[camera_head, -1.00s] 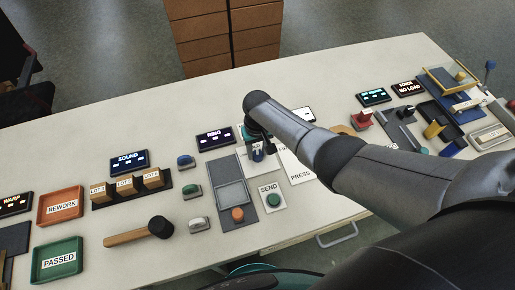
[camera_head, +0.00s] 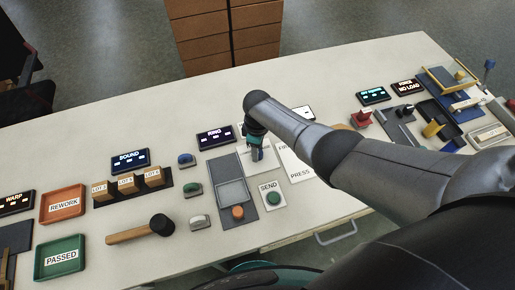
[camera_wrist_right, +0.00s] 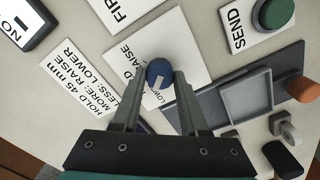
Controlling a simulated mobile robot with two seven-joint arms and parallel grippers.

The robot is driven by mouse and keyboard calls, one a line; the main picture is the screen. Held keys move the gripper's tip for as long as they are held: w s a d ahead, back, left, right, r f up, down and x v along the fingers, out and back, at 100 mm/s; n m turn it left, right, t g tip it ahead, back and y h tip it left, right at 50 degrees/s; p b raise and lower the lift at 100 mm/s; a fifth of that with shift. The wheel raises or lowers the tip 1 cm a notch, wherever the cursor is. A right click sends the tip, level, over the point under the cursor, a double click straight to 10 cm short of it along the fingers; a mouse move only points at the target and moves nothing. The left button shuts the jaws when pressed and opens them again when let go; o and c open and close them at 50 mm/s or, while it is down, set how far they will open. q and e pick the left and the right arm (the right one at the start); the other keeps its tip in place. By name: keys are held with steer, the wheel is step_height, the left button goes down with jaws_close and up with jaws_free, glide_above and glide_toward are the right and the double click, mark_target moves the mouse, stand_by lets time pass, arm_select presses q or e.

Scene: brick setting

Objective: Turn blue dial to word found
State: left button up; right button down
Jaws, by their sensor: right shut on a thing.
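The blue dial (camera_wrist_right: 158,70) is a round knob with a white pointer mark, in the upper middle of the right wrist view. It sits on a white card (camera_wrist_right: 183,42) with the word RAISE printed on the left of the dial; another word by the right finger is partly covered. My right gripper (camera_wrist_right: 160,92) is shut on the dial, one finger on each side. In the head view my right gripper (camera_head: 256,152) reaches down to the card, and its fingers and wrist largely hide the dial. My left gripper is not in view.
A card (camera_wrist_right: 88,88) reads HOLD 45 mm, MORE: RAISE, LESS: LOWER. A grey panel with a tray (camera_head: 224,170) and an orange button (camera_head: 238,212) lie left of the gripper. A green SEND button (camera_head: 273,198) is near. The RING display (camera_head: 215,138) stands behind.

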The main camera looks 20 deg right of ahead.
steer(key=shift+n, duration=1.9)
steer(key=shift+c, duration=2.2)
jaws_free()
steer(key=shift+r+p, duration=0.35)
steer(key=shift+r, duration=0.2)
step_height(320, 180, up, 14)
steer(key=p, duration=0.5)
